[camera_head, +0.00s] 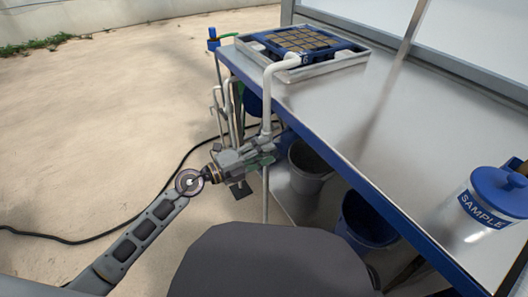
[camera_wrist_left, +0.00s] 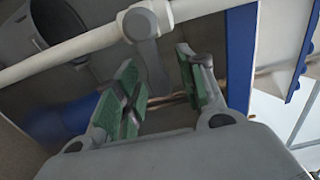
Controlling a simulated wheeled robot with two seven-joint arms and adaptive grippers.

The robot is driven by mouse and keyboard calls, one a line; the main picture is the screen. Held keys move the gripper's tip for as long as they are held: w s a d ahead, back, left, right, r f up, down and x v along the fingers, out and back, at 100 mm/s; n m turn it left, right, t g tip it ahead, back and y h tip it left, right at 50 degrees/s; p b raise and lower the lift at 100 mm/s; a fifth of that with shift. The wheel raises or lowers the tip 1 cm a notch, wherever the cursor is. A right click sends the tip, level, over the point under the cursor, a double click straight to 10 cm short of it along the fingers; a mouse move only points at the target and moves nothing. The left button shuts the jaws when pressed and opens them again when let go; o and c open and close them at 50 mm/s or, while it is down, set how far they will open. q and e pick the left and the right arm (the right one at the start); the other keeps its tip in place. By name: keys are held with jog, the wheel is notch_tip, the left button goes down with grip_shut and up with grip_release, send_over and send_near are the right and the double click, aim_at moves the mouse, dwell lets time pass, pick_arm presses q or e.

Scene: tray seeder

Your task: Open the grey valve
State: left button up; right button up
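The grey valve (camera_wrist_left: 140,22) sits on a white pipe (camera_wrist_left: 80,46) in the left wrist view, with its lever hanging between the fingers of my left gripper (camera_wrist_left: 160,82). The green-padded fingers are apart, with visible gaps on both sides of the lever, so the gripper is open around it and not clamped. In the head view my left gripper (camera_head: 262,154) is at the white pipe (camera_head: 267,95) beside the table's front edge, and it mostly hides the valve there. My right gripper is not in view.
A metal table (camera_head: 350,110) with a blue edge carries a seed tray (camera_head: 335,62) and a SAMPLE jar (camera_head: 488,205). A grey bucket (camera_head: 309,165) and a blue bucket (camera_head: 368,222) stand under it. Hoses and thin pipes hang left of the pipe.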

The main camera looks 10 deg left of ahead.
pick_arm(q)
jog(key=shift+d, duration=0.1)
grip_shut()
dwell(0.3)
